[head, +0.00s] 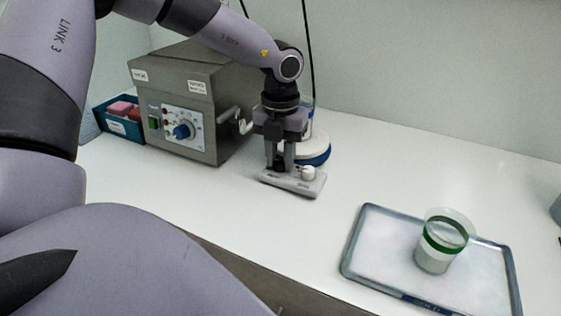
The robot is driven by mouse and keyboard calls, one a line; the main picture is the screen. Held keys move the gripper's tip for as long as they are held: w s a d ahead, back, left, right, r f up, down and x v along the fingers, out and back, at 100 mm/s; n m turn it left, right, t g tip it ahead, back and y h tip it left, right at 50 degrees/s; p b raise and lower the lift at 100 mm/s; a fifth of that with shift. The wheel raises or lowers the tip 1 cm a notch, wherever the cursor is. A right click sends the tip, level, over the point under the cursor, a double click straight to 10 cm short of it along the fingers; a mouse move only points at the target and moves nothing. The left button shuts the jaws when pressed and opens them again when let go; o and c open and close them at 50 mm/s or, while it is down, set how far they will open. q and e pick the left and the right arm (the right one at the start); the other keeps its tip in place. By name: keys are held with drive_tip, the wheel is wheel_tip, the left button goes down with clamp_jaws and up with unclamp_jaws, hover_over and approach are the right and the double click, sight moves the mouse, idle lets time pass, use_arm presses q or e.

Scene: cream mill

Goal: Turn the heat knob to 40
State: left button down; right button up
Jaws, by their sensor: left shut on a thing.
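A blue knob (182,131) sits on the pale dial panel of a grey metal box (190,100) at the back left; its scale is too small to read. A small light-grey block (292,184) with a round white knob (308,173) on top lies right of the box. I cannot tell from the lettering which knob is the heat knob. My right gripper is not in view.
A round white and blue piece (316,150) stands behind my left gripper. A blue bin (124,127) with pink items is left of the box. A metal tray (374,250) at the front right holds a green-banded glass jar (433,258). The counter between is clear.

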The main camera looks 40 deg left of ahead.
sight(281, 160)
use_arm(q)
drive_tip(key=shift+f+m+b, duration=0.25)
drive_tip(key=shift+m+b, duration=0.6)
drive_tip(key=shift+m, duration=0.05)
drive_tip(key=m+b, duration=0.2)
drive_tip(key=m, duration=0.1)
drive_tip(key=shift+r, duration=0.15)
drive_tip(key=shift+r+m+b, duration=0.1)
drive_tip(key=shift+m+b, duration=0.25)
drive_tip(key=shift+m, duration=0.25)
drive_tip(key=c, duration=0.9)
unclamp_jaws()
drive_tip(key=shift+o, duration=0.2)
drive_tip(key=shift+r, duration=0.1)
wheel_tip(281, 160, up, 7)
drive_tip(key=shift+f, duration=0.2)
drive_tip(key=shift+r, duration=0.2)
